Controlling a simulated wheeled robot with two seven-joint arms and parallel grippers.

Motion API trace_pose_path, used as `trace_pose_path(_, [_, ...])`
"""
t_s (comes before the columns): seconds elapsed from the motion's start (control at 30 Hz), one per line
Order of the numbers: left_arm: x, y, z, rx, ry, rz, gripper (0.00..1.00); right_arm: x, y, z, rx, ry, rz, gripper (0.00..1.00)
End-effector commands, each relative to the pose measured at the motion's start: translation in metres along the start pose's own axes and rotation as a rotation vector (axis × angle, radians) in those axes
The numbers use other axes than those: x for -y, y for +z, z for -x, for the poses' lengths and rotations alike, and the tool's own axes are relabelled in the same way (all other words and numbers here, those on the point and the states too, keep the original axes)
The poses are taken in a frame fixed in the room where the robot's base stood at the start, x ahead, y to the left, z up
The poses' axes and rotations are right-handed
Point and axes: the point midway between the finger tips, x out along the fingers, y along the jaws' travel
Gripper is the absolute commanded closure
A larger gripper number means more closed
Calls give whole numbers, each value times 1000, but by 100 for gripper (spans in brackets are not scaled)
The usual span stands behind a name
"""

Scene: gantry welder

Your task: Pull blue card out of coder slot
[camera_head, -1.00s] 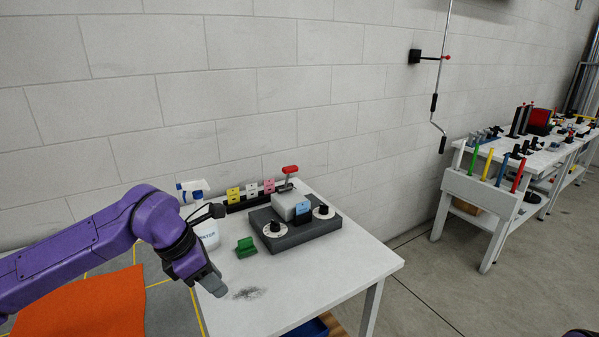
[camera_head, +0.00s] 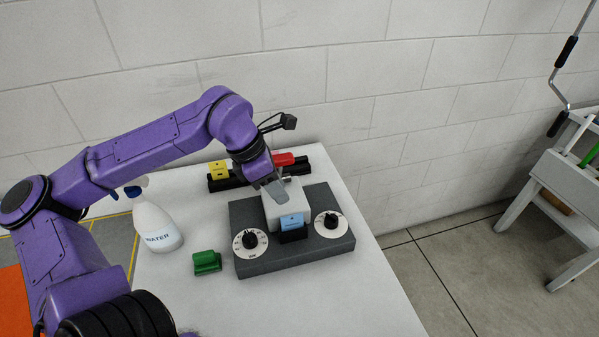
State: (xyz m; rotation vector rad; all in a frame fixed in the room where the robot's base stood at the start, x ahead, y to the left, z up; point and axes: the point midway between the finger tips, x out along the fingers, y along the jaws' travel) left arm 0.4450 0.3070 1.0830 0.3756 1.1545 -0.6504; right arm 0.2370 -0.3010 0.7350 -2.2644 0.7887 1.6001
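The blue card (camera_head: 292,221) stands upright in the slot at the front of the coder (camera_head: 297,259), a dark grey box with a light grey raised block and two white dials. My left gripper (camera_head: 279,192) points down over the raised block, just behind and above the blue card. From this angle I cannot tell how far apart its fingers are, and no card shows in it. My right gripper is not in view.
A green block (camera_head: 207,262) and a white spray bottle (camera_head: 157,226) stand to the left. The white table (camera_head: 350,306) is clear in front.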

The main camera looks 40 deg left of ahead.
Motion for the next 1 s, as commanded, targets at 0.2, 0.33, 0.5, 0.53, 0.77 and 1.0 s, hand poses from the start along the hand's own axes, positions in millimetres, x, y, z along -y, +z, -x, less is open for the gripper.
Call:
trace_pose_path(0.2, [2, 0, -36, -4, -4, -1, 68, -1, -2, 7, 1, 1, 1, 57])
trace_pose_path(0.33, [-4, 3, -69, -12, -8, 0, 68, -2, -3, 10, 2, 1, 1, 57])
trace_pose_path(0.5, [-7, 4, -99, -15, -10, 3, 68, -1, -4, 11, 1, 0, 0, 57])
trace_pose_path(0.53, [-7, 4, -102, -13, -9, 3, 68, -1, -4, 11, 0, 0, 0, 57])
trace_pose_path(0.77, [-7, 5, -110, -10, -9, 4, 68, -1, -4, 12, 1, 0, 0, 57])
trace_pose_path(1.0, [-7, 5, -109, -9, -9, 4, 100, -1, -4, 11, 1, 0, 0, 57])
